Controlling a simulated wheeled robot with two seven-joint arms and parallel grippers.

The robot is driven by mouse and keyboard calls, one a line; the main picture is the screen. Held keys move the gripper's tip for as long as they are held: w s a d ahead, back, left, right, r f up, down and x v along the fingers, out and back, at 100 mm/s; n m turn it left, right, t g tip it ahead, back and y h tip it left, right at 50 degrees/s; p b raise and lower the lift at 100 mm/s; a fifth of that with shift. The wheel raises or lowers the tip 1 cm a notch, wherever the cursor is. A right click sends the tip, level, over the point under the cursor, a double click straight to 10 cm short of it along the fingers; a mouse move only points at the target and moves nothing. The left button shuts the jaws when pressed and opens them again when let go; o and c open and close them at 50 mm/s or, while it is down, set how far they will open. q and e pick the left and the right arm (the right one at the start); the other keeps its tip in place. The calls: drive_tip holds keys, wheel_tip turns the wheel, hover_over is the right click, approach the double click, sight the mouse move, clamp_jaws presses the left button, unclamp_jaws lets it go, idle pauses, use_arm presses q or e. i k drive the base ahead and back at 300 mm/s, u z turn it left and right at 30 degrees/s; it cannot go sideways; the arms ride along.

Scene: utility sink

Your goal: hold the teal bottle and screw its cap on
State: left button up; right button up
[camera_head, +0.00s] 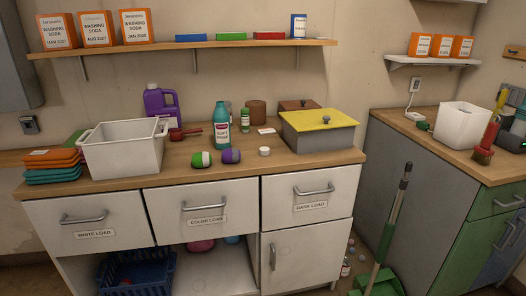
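The teal bottle (221,128) stands upright on the wooden counter, right of the white tub. It has a pale label, and its narrow neck looks the same teal; I cannot tell whether anything sits on its mouth. A small white round cap (264,151) lies on the counter to the right of the bottle, near the front. Neither of my grippers shows in the head view.
A white tub (122,165) and a purple jug (160,105) stand left of the bottle. A grey box with a yellow lid (320,120) stands to the right.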

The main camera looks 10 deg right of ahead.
sight(221, 116)
drive_tip(key=k, duration=0.55)
drive_tip(key=u, duration=0.65)
drive_tip(key=i, duration=1.35)
drive_tip(key=z, duration=0.45)
drive_tip(key=i, duration=0.55)
drive_tip(key=z, duration=0.3)
